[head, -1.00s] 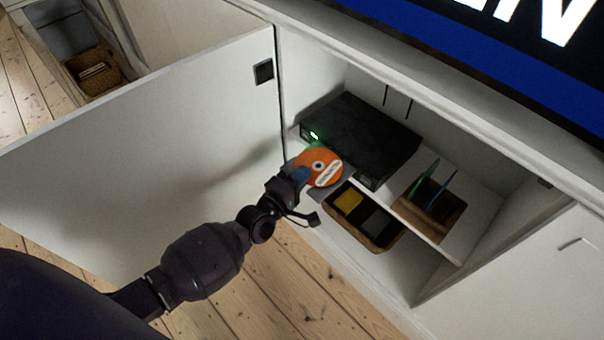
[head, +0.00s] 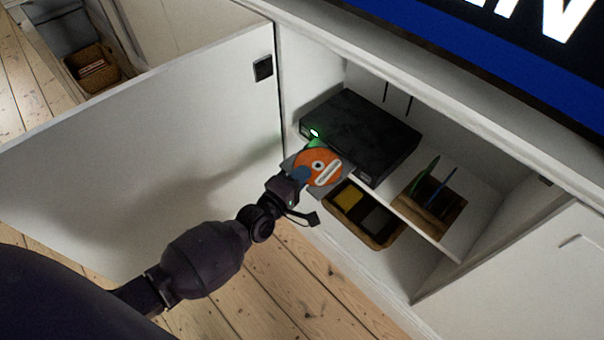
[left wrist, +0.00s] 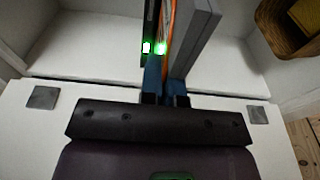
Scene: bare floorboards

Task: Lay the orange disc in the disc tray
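The orange disc (head: 314,172) has a pale label and a dark centre hole. It lies flat over the grey disc tray (head: 345,160), which sticks out from the front of the black player (head: 365,130). I cannot tell whether it touches the tray. My left gripper (head: 302,174) reaches in from the left with its blue fingers at the disc's near edge. In the left wrist view the fingers (left wrist: 166,72) are close together on the disc's thin orange edge (left wrist: 168,30), beside the grey tray (left wrist: 193,38). My right gripper is not in view.
The open white cabinet door (head: 150,160) stands left of my arm. Below the shelf is a basket (head: 365,232) with yellow and dark items. A wooden rack (head: 430,208) with upright green and blue pieces stands right of the player. A screen hangs above.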

